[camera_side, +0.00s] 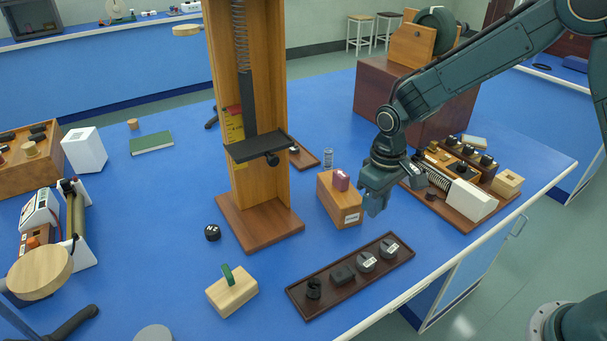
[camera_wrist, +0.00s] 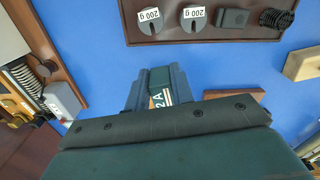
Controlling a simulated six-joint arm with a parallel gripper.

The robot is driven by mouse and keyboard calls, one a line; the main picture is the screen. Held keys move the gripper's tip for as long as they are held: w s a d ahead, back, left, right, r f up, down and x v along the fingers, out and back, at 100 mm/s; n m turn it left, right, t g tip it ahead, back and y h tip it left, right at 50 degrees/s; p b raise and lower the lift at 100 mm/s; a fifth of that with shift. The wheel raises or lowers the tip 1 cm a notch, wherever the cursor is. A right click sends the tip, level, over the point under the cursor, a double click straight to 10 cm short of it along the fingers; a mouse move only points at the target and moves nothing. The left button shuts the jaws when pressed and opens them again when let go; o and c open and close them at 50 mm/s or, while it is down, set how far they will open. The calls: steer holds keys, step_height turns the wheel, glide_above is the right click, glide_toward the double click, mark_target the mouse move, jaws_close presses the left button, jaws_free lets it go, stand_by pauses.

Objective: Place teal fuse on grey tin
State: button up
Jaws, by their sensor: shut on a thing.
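My gripper (camera_side: 374,207) is above the blue bench, right of a small wooden box in the side view. In the wrist view its fingers (camera_wrist: 157,78) are closed on the teal fuse (camera_wrist: 160,97), whose pale label reads "2 A". In the side view the fingers hide most or all of the fuse. A round grey top (camera_side: 154,333), which looks like the grey tin, is at the bottom edge of the side view, partly cut off. It is far left of my gripper and does not show in the wrist view.
A dark tray (camera_side: 300,290) of weights lies in front of my gripper. A wooden box (camera_side: 338,203) with a pink block (camera_side: 340,180), a tall spring stand (camera_side: 262,215), and a wooden block with a green piece (camera_side: 232,292) stand leftward. Bare bench lies between them.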

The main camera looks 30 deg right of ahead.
steer(key=w+a+r, duration=0.2)
steer(key=w+a, duration=0.1)
steer(key=a, duration=1.1)
steer(key=n, duration=1.1)
glide_toward(154, 333)
steer(key=s+d+r, duration=0.1)
steer(key=d+r, duration=0.1)
steer(key=shift+s+a+f+n, duration=0.15)
steer(key=shift+s+a+n, duration=0.15)
steer(key=shift+s+a, duration=0.35)
steer(key=shift+f, duration=4)
steer(key=shift+f, duration=0.15)
